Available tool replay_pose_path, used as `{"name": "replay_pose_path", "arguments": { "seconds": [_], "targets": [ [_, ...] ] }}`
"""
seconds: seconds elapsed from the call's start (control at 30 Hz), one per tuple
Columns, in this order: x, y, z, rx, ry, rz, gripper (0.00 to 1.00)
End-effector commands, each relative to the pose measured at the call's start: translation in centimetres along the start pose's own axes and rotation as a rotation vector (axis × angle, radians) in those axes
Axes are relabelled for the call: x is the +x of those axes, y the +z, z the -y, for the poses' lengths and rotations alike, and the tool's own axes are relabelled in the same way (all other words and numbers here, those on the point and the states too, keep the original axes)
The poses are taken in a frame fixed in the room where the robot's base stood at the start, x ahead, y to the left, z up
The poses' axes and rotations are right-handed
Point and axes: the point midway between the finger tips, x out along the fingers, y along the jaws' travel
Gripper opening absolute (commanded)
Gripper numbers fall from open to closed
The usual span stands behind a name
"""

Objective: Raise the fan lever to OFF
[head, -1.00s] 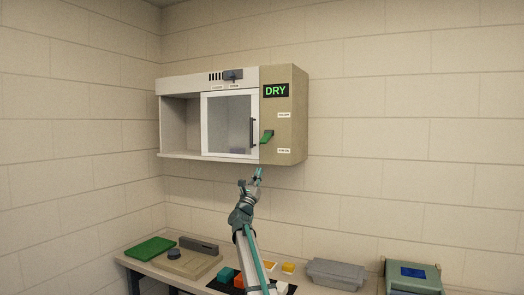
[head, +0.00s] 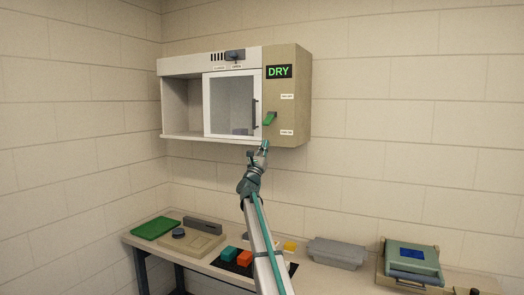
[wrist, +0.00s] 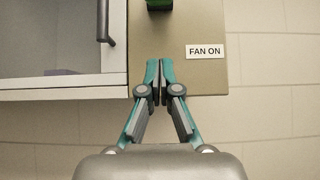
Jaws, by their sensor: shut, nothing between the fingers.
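The fan lever (head: 270,118) is a green handle on the beige right-hand panel (head: 301,85) of the wall cabinet. It sits between two small white labels and slants downward. In the wrist view only the bottom of the lever (wrist: 159,4) shows at the top edge, above and left of the "FAN ON" label (wrist: 206,51). My gripper (head: 265,144) is shut and empty. Its fingertips (wrist: 160,62) are just below the lever, in front of the panel's lower part, with a gap between them. Whether the fingertips touch the panel I cannot tell.
A sliding glass door (head: 232,105) with a dark handle (head: 254,113) is left of the panel. A lit "DRY" display (head: 279,71) is above the lever. Below, a bench holds a green mat (head: 156,228), colored blocks (head: 244,258), a grey bin (head: 337,253) and a blue-topped press (head: 412,258).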

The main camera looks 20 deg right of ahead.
Motion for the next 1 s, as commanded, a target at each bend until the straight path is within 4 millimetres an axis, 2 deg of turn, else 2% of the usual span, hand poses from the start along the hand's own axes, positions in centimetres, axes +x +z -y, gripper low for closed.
{"name": "replay_pose_path", "arguments": {
  "seconds": [0.03, 0.23, 0.3, 0.5, 1.0],
  "targets": [
    [1.6, 0.2, -0.2, -0.001, 0.000, 0.000, 0.00],
    [5.3, 0.6, -0.1, -0.001, 0.001, 0.001, 0.00],
    [5.1, 2.1, 0.0, 0.001, 0.001, 0.001, 0.00],
    [5.4, 3.8, 0.0, 0.000, 0.001, 0.000, 0.00],
    [5.5, 3.9, 0.3, -0.003, -0.001, -0.005, 0.00]
  ]
}}
